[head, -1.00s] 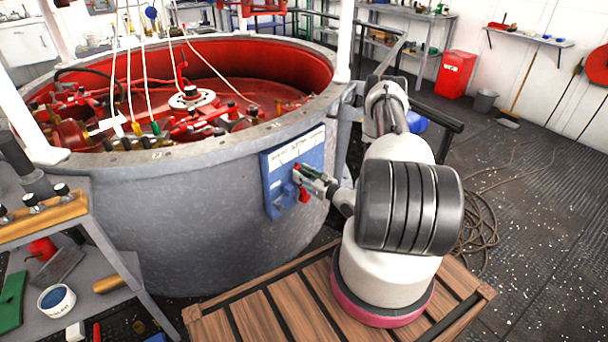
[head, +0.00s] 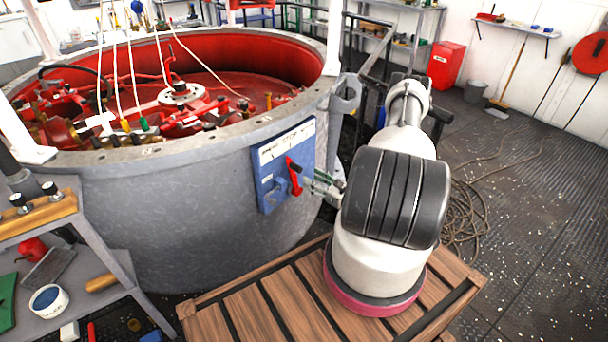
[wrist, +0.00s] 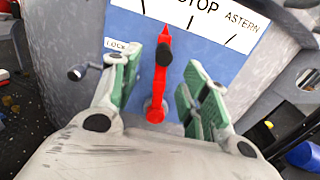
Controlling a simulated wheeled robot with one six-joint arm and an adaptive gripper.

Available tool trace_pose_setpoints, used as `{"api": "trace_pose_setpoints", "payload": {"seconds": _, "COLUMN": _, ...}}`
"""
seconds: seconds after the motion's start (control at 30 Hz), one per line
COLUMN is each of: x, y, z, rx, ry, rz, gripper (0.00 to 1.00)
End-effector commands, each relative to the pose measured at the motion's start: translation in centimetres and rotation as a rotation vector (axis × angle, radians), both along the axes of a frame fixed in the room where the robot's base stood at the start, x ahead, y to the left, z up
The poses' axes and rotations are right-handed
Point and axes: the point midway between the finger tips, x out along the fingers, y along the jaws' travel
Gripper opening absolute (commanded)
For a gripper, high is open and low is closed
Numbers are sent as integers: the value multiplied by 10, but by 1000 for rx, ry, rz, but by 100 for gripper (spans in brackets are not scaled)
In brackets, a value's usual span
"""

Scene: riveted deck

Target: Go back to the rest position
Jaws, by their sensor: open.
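My gripper (head: 316,186) is open and empty, just right of a blue panel (head: 268,190) on the side of the big grey drum. A red lever (head: 293,178) with a dark knob stands on the panel. In the wrist view the lever (wrist: 157,90) shows beyond and between my green-padded fingers (wrist: 165,88), with a visible gap on both sides. Its red tip points up at the white dial strip (wrist: 215,20), which reads STOP and ASTERN. The tip lies a little left of the word STOP. My arm stands on a wooden slatted platform (head: 250,312).
The grey drum (head: 190,225) with red machinery inside fills the left. A shelf unit (head: 50,225) with tools and a bowl (head: 47,298) stands at the near left. A railing (head: 375,75) runs behind my arm. Coiled rope (head: 465,215) lies on the otherwise open deck at right.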

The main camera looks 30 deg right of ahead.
Motion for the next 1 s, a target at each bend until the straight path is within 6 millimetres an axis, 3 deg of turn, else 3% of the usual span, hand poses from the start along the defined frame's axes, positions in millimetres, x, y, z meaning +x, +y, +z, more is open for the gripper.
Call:
{"api": "trace_pose_setpoints", "payload": {"seconds": 0.2, "x": -16, "y": -5, "z": 0, "rx": 0, "ry": 0, "rz": 0, "gripper": 45}}
{"api": "trace_pose_setpoints", "payload": {"seconds": 0.77, "x": -17, "y": -4, "z": -2, "rx": 6, "ry": 10, "rz": 2, "gripper": 45}}
{"api": "trace_pose_setpoints", "payload": {"seconds": 0.87, "x": -26, "y": 9, "z": -9, "rx": 20, "ry": 49, "rz": 63, "gripper": 45}}
{"api": "trace_pose_setpoints", "payload": {"seconds": 1.0, "x": -59, "y": 49, "z": -15, "rx": 63, "ry": 116, "rz": 217, "gripper": 45}}
